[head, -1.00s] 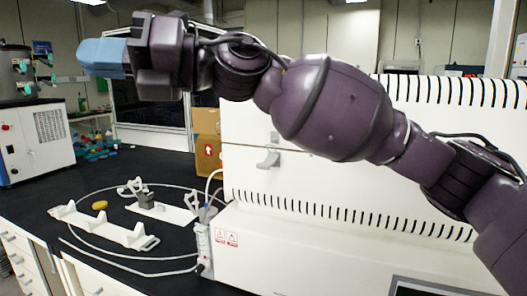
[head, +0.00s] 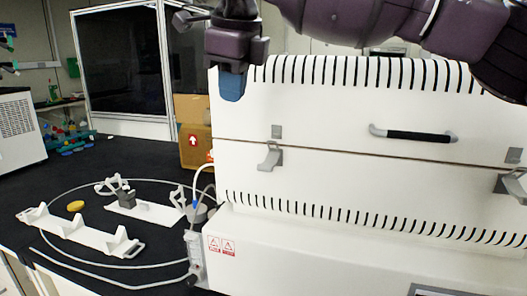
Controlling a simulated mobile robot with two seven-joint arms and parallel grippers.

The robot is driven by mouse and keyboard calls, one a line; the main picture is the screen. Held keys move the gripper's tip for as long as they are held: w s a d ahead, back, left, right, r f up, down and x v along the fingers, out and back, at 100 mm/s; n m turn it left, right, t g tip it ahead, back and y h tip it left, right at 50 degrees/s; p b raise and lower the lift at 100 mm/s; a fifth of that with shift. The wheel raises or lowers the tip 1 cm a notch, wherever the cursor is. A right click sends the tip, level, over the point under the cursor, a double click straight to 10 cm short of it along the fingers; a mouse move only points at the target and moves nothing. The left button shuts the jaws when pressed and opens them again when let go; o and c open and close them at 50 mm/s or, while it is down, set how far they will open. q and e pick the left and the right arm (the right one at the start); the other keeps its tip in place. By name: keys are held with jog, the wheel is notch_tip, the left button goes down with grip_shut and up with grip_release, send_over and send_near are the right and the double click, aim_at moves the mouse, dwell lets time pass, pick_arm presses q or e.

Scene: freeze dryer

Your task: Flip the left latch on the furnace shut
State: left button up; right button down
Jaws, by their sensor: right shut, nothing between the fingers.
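The furnace (head: 330,120) is a large white slotted box with a seam between its upper and lower parts. Its left latch (head: 268,157) is a grey lever just below the seam, with its lower end tilted outward. A small grey catch plate (head: 276,131) sits above it, just over the seam. My right gripper (head: 232,86) has blue fingertips, points down and is shut and empty. It appears in front of the furnace's upper left corner, above and left of the latch, apart from it. My left gripper is not in view.
A black-gripped handle (head: 415,135) and a right latch (head: 512,184) are on the furnace front. White holders (head: 80,232), a yellow disc (head: 75,206) and looped tubing lie on the black bench (head: 95,178). A cardboard box (head: 193,145) stands left of the furnace.

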aim_at(264, 165)
jog(key=d+h, duration=0.2)
jog(key=d, duration=0.1)
jog(key=shift+d+h, duration=0.3)
jog(key=x, duration=1.3)
jog(key=shift+f, duration=0.4)
jog(key=shift+w+f, duration=0.1)
